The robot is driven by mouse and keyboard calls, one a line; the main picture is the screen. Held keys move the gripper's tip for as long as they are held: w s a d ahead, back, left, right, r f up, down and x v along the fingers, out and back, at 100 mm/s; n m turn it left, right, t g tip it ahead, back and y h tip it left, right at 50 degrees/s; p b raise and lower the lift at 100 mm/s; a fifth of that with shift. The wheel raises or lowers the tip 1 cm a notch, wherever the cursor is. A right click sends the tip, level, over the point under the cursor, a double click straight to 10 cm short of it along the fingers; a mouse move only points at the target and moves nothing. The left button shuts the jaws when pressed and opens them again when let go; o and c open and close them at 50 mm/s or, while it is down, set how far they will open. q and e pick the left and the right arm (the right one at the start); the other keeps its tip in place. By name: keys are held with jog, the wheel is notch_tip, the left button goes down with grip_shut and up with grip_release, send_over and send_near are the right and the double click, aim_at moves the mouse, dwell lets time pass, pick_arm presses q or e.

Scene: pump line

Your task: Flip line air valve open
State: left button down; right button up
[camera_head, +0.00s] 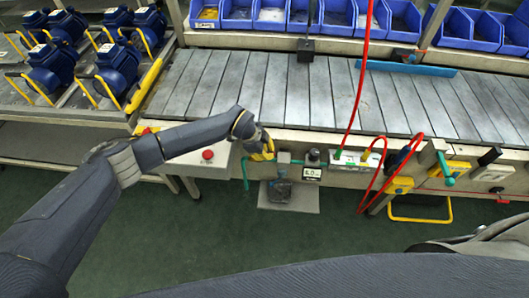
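The air fittings sit on the front rail of the conveyor. They include a grey block (283,158) with teal parts and a black-topped unit with a small display (312,172). A teal hose (245,172) hangs just left of them. My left gripper (266,153) is at the left end of these fittings, its yellow-marked fingers close beside the grey block. I cannot tell if they touch it. The finger gap is too small to make out, and the valve's handle is not clearly visible, perhaps partly hidden by the gripper. My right gripper is out of view.
The slatted conveyor (290,88) runs behind the rail. A red stop button (208,155) is on a box left of the gripper. Red hoses (361,75) hang to the right. Blue pumps (118,62) stand at left, blue bins (340,15) behind.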

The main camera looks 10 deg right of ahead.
pick_arm(q)
jog(key=c, duration=1.5)
grip_release()
jog(key=shift+f, duration=0.1)
jog(key=v, duration=1.2)
jog(key=shift+d, duration=0.1)
